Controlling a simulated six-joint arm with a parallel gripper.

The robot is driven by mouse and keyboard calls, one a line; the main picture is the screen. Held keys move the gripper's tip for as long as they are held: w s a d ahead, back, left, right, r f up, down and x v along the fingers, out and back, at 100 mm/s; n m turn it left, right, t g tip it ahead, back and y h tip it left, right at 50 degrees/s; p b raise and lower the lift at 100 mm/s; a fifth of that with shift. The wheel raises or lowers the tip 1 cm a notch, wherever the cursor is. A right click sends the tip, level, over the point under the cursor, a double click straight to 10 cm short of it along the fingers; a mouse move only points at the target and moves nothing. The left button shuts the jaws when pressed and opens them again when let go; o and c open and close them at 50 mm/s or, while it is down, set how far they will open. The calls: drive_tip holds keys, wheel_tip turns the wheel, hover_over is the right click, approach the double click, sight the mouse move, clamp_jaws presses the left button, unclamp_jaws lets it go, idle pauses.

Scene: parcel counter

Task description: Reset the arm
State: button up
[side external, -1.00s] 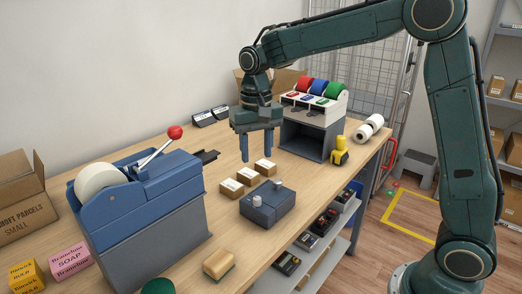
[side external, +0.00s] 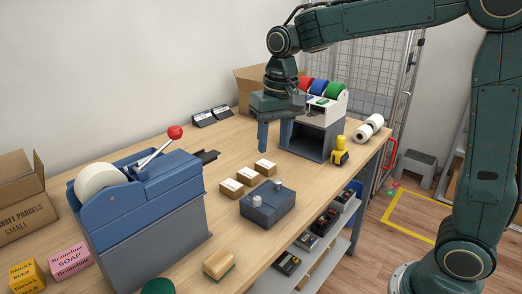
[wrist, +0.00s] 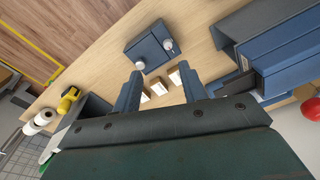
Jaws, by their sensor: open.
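My gripper (side external: 274,135) is open and empty above the wooden table, in front of the tape dispenser stand in the side view. Its two blue fingers (wrist: 162,92) show apart in the wrist view, with nothing held between them. Three small parcels (side external: 247,176) lie in a row on the table, in front of and below the gripper. They also show between the fingertips in the wrist view (wrist: 159,87), apart from them.
A blue box with two knobs (side external: 267,205) sits near the table's front edge. A blue machine with a red-knobbed lever (side external: 140,200) stands at left. The grey stand with coloured rolls (side external: 308,140) and a yellow object (side external: 340,152) are close to my gripper on the right.

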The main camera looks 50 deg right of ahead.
drive_tip(key=s+d+n+t, duration=0.1)
drive_tip(key=s+n+t, duration=0.3)
drive_tip(key=s, duration=1.7)
drive_tip(key=shift+s+d+r+t, duration=0.15)
drive_tip(key=shift+d+r+t, duration=0.1)
drive_tip(key=shift+d+t, duration=0.05)
drive_tip(key=shift+o, duration=0.6)
